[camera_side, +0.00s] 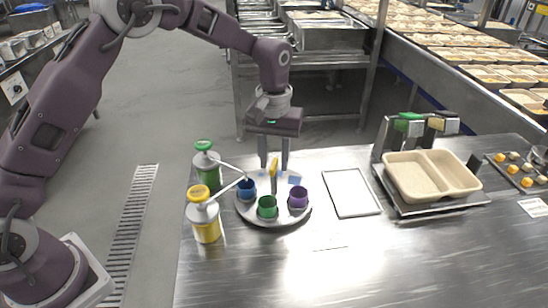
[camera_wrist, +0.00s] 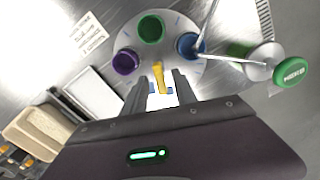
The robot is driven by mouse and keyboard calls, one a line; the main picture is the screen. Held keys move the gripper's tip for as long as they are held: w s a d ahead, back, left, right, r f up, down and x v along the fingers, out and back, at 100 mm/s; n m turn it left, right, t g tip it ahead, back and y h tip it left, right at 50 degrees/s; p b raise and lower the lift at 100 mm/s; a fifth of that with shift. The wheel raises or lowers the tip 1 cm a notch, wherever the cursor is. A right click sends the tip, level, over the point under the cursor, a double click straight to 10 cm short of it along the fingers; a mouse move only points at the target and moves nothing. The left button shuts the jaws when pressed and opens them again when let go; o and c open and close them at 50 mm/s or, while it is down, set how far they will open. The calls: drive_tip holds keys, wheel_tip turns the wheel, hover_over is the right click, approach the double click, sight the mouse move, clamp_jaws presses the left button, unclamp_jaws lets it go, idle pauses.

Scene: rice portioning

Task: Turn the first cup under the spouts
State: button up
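A round grey turntable (camera_side: 283,219) stands on the steel table with a blue cup (camera_side: 246,189), a green cup (camera_side: 267,207) and a purple cup (camera_side: 298,198) near its rim. A yellow handle (camera_side: 274,172) stands up from it. My gripper (camera_side: 275,169) points down with its fingers apart on either side of the handle; the wrist view shows gaps beside the handle (camera_wrist: 159,77). Two pump dispensers, one green-topped (camera_side: 206,164) and one yellow-topped (camera_side: 205,221), stand at the left. Their spouts end over or close to the blue cup (camera_wrist: 188,45).
A white-rimmed flat tray (camera_side: 351,193) lies right of the turntable. A beige two-compartment container (camera_side: 432,178) sits on a stand further right, with a dark tray of small pieces (camera_side: 520,172) beyond. The front of the table is clear.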

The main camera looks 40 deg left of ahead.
clamp_jaws()
drive_tip(key=shift+r, duration=0.1)
idle(1.2)
